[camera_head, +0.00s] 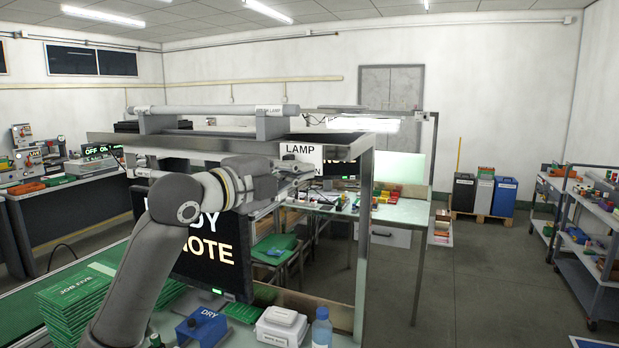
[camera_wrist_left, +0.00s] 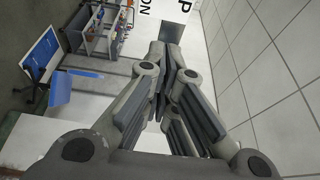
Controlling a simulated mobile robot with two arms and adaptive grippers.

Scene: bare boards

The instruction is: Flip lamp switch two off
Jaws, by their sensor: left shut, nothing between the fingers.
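A white sign reading LAMP (camera_head: 302,153) hangs from the grey overhead shelf of the frame. Part of its text is hidden behind my gripper. My left gripper (camera_head: 302,170) is in front of the sign, shut and empty. In the left wrist view my left gripper's fingers (camera_wrist_left: 166,68) are together, pointing at a small dark grey block (camera_wrist_left: 172,32) just below the sign lettering (camera_wrist_left: 165,8). That block may be the switch; whether the fingers touch it and which way it is set I cannot tell. My right gripper is not in view.
A grey tube lamp housing (camera_head: 200,110) lies along the shelf top. Below are a dark screen (camera_head: 215,245), a stack of green boards (camera_head: 75,302), a blue DRY box (camera_head: 202,327), a white box (camera_head: 281,325) and a bottle (camera_head: 321,329). Open floor lies to the right.

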